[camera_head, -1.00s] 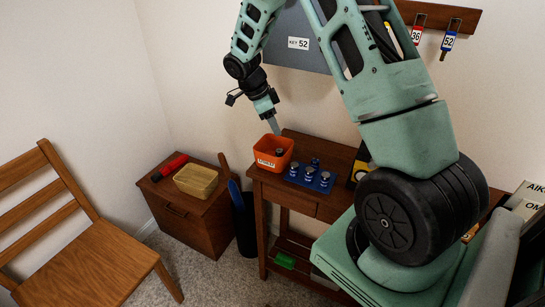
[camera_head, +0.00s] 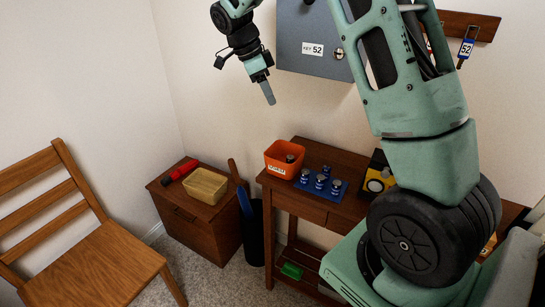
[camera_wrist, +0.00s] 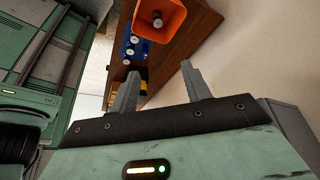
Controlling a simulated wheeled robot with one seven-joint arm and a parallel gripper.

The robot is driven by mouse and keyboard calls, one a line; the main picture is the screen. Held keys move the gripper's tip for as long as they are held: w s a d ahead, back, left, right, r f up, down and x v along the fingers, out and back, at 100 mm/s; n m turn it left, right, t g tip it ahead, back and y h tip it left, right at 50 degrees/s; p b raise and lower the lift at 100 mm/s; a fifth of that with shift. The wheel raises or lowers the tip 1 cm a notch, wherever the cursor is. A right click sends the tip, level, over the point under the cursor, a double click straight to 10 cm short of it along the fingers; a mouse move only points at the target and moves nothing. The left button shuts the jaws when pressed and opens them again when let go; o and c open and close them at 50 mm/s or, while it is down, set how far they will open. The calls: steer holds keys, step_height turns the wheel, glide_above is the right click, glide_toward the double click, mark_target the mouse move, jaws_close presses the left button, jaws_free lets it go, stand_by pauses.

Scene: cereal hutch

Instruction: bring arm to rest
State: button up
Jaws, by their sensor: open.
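My gripper (camera_head: 269,92) hangs in the air above and left of the orange bin, clear of the table, with its fingers pointing down. In the wrist view my gripper (camera_wrist: 160,88) has its two fingers spread apart with nothing between them. My arm reaches up from the lower right and across the top of the head view. The upper part of the arm is cut off by the picture's top edge.
An orange bin (camera_head: 273,167) holding a small dark item and a blue tray (camera_head: 332,193) with several silver-topped pieces stand on the wooden table (camera_head: 305,207). A grey key cabinet (camera_head: 291,55) hangs behind my arm. A cabinet (camera_head: 193,222) and chair (camera_head: 105,262) stand left.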

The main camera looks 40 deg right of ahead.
steer(key=s+a+n+t+y, duration=0.1)
steer(key=s+a+n, duration=0.5)
steer(key=a, duration=0.5)
steer(key=s+a+n+t+y, duration=0.15)
steer(key=s+a+n, duration=0.25)
steer(key=a+n, duration=0.6)
steer(key=s+a+f+n, duration=0.1)
steer(key=s+a+n, duration=0.2)
steer(key=s+n, duration=0.2)
steer(key=s+a+f+n+y, duration=0.1)
steer(key=s+a+n, duration=0.3)
steer(key=s, duration=0.4)
steer(key=s+a+f+n+y, duration=0.1)
steer(key=s+a+n, duration=0.3)
steer(key=s+n, duration=0.3)
steer(key=shift+s+f, duration=0.3)
